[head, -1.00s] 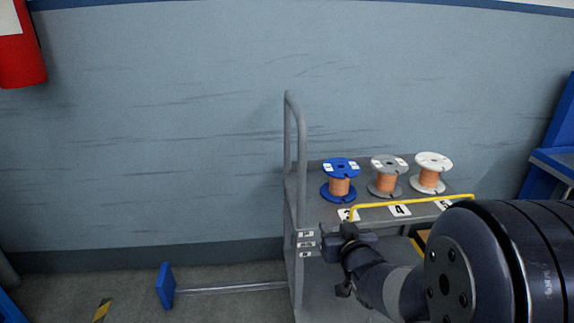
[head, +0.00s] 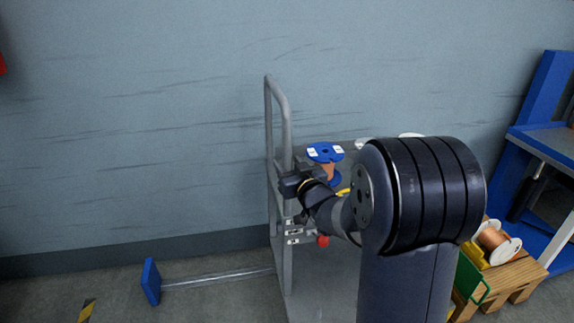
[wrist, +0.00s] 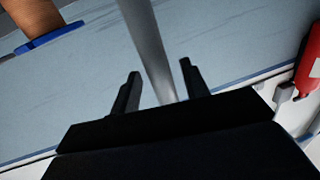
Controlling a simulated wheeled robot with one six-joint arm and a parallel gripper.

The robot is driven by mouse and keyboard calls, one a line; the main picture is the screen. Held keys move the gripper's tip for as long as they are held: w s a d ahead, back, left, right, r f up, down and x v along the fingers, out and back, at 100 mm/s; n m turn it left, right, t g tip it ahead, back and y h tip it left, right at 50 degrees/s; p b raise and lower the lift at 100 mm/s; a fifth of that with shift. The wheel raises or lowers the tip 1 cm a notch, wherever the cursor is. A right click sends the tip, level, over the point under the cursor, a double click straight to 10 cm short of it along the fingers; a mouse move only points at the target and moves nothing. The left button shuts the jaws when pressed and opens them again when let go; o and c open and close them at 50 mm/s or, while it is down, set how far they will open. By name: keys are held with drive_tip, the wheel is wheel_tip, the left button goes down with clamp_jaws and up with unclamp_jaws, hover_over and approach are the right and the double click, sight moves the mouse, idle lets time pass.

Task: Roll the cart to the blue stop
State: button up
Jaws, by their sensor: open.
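The grey cart (head: 283,262) stands by the wall, with an upright tubular handle (head: 284,112) at its left end. The blue stop (head: 151,281) is on the floor to the left, apart from the cart, with a grey rail between them. My gripper (head: 291,184) is at the handle's near upright. In the wrist view my gripper (wrist: 160,84) is open, and a grey handle bar (wrist: 148,42) shows between its two fingers. I cannot tell whether they touch it. My arm hides much of the cart's top.
A blue-ended copper spool (head: 325,153) sits on the cart's top, with white spool tops partly hidden behind my arm. A red knob (head: 322,241) shows below my gripper. At right are a wooden pallet (head: 515,277) and a blue-framed bench (head: 548,135). Floor between cart and stop looks clear.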

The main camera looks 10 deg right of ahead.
drive_tip(key=shift+w+a, duration=0.15)
drive_tip(key=shift+w, duration=0.55)
drive_tip(key=shift+c, duration=0.3)
clamp_jaws()
